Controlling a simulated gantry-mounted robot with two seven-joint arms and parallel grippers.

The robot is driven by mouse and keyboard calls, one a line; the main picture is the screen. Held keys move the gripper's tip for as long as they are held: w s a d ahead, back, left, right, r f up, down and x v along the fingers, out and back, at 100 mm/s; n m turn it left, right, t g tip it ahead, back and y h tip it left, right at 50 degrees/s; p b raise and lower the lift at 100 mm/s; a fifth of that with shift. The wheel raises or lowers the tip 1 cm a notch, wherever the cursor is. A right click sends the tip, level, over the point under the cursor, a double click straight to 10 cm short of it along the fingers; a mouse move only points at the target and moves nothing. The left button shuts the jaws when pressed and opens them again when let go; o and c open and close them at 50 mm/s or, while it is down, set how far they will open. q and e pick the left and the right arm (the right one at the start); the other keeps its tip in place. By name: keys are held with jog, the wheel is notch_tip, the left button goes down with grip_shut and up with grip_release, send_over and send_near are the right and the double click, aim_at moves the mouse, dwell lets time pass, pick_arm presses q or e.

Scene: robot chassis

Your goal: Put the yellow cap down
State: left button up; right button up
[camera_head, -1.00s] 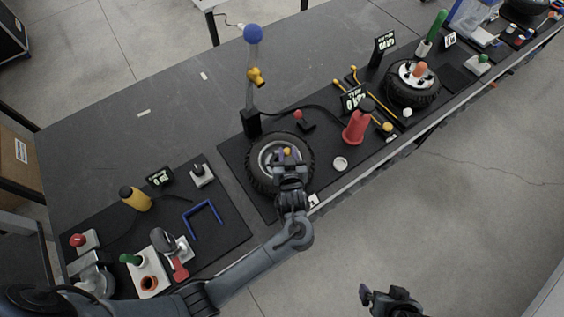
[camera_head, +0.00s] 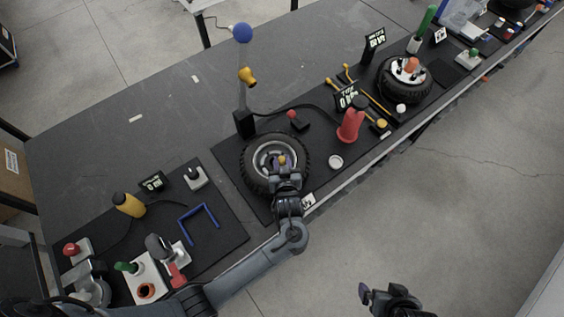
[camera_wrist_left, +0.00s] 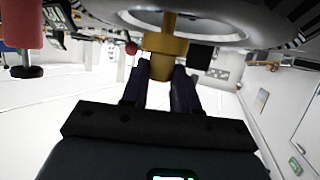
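The yellow cap (camera_head: 282,160) is small and sits at the tip of my left gripper (camera_head: 284,171), in front of the wheel. In the left wrist view the yellow cap (camera_wrist_left: 166,48) shows a wide collar and a narrower stub, and the fingers of my left gripper (camera_wrist_left: 164,84) close on the stub from both sides. Whether the cap touches the rim is unclear. My right gripper (camera_head: 378,297) hangs off the table at the bottom; its opening is unclear.
A red bottle-like object (camera_head: 350,126) and a white round piece (camera_head: 335,162) are right of the wheel. A blue ball-topped stand (camera_head: 242,33) rises behind. A blue bracket (camera_head: 200,216) lies left. The table's back left is clear.

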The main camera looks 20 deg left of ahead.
aim_at(282, 162)
pick_arm(q)
jog(key=o, duration=0.4)
jog(key=shift+r, duration=0.3)
jog(key=v, duration=0.5)
jog(key=shift+s+d+f+p, duration=0.1)
jog(key=shift+s+p, duration=0.05)
jog(key=shift+p, duration=0.2)
jog(key=s+f+h, duration=0.1)
jog(key=s+a+g+h, duration=0.1)
jog(key=shift+f+m+h, duration=0.3)
jog(key=shift+f, duration=0.1)
jog(key=s+a+r+m+g+h, duration=0.1)
jog(key=s+a+r+m+g, duration=0.1)
jog(key=s, duration=0.5)
jog(key=s+a+r+m+g+h, duration=0.1)
jog(key=s+a+r+m+g, duration=0.1)
jog(key=s, duration=0.4)
jog(key=s+a+r+m+g+h, duration=0.2)
jog(key=s+a+m+g, duration=0.1)
jog(key=s, duration=0.4)
jog(key=shift+s+a, duration=0.3)
jog(key=shift+a, duration=0.05)
